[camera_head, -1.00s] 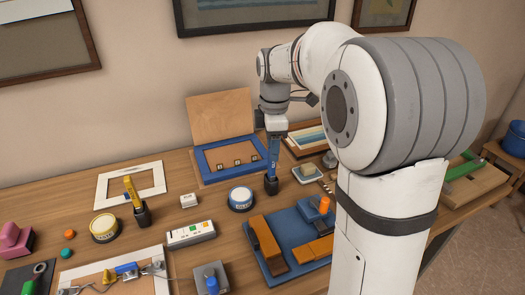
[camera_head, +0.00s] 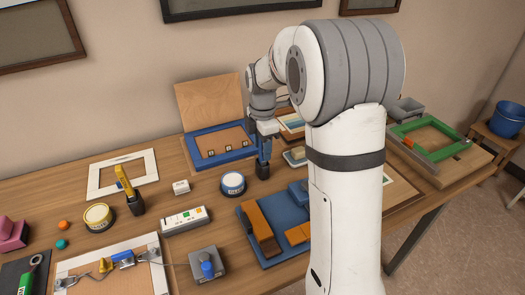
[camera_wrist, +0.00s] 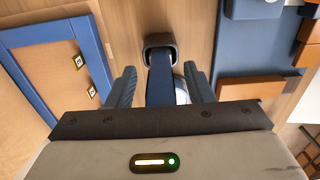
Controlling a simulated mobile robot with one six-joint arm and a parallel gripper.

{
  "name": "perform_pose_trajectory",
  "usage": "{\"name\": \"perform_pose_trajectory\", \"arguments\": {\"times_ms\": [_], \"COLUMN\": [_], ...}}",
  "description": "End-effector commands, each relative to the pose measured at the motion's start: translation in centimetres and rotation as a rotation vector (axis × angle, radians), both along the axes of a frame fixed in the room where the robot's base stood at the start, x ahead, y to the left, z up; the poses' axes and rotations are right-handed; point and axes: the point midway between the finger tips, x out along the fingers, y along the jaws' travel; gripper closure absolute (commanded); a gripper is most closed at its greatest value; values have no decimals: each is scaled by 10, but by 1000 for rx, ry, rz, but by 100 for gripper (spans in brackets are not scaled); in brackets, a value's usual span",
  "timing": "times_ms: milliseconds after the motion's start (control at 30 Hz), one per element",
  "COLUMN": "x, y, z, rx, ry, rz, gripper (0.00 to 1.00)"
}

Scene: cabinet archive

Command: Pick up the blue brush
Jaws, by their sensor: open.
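The blue brush (camera_head: 264,150) stands upright in a small black holder (camera_head: 262,171) on the wooden table, beside the blue frame. In the wrist view the brush (camera_wrist: 160,82) lies between the two fingers of my gripper (camera_wrist: 160,88), with the holder (camera_wrist: 160,42) beyond it. The fingers are spread, with a visible gap on each side of the brush. In the head view my gripper (camera_head: 265,134) is directly above and around the brush's upper part, which it partly hides.
A white-and-blue tin (camera_head: 232,184) stands close left of the holder. The blue frame (camera_head: 222,145) lies behind. A blue mat (camera_head: 265,240) with orange blocks lies in front. A yellow brush (camera_head: 130,190) stands in another holder at left.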

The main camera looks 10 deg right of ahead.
Motion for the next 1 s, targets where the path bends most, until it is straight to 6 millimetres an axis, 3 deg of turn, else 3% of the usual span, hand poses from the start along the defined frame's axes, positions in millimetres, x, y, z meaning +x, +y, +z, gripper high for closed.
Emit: {"name": "perform_pose_trajectory", "arguments": {"times_ms": [200,767,1000], "x": [0,0,0], "y": [0,1,1], "z": [-1,-1,0], "rx": [0,0,0], "ry": [0,0,-1], "rz": [0,1,1], "gripper": [53,99,100]}}
